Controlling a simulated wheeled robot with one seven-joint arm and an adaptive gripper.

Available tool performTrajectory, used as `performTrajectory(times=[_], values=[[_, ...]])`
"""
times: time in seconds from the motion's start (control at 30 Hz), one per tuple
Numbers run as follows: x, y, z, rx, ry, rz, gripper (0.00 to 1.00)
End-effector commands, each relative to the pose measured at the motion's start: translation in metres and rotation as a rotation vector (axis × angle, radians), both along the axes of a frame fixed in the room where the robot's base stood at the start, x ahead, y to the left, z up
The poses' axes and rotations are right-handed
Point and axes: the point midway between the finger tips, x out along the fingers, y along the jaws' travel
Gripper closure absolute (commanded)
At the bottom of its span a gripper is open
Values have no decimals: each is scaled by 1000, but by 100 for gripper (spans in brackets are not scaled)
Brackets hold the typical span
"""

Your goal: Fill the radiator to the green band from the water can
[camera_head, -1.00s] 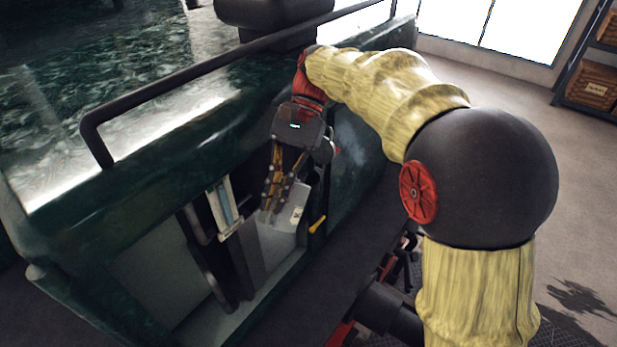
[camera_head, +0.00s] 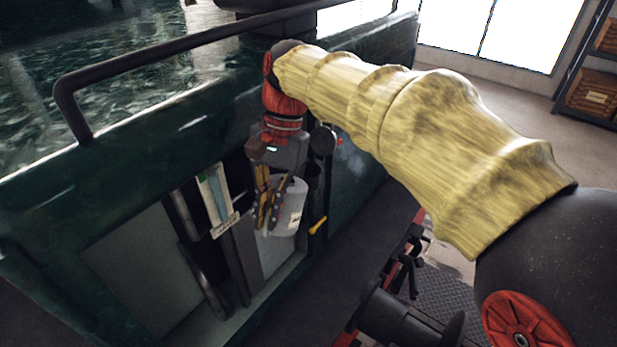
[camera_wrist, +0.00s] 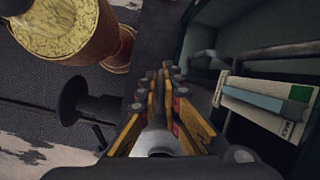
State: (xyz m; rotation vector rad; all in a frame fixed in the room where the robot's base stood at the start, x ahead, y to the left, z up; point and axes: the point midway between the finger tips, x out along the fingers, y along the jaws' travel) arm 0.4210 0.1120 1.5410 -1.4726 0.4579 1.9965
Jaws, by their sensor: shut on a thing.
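My gripper (camera_head: 266,212) is shut on a pale, rounded can (camera_head: 290,207), which I take to be the water can. It holds the can at the right side of the recess in the dark green body. Left of the can in the head view is a white gauge plate (camera_head: 211,184) with a pale blue strip. In the wrist view the green band (camera_wrist: 301,93) shows near the plate's end. The radiator's filling opening cannot be made out.
A dark rail (camera_head: 180,66) runs along the top of the green body. A yellow lever (camera_head: 318,226) sticks out just right of the can. Dark upright bars (camera_head: 203,265) stand in the recess. Shelves with boxes (camera_head: 592,96) stand far right.

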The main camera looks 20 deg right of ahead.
Motion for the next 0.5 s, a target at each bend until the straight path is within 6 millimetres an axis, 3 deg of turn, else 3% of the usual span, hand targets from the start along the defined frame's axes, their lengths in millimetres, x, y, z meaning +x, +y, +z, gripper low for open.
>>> performTrajectory(times=[0.5], values=[[7, 1, -47, -199, -220, -22, 100]])
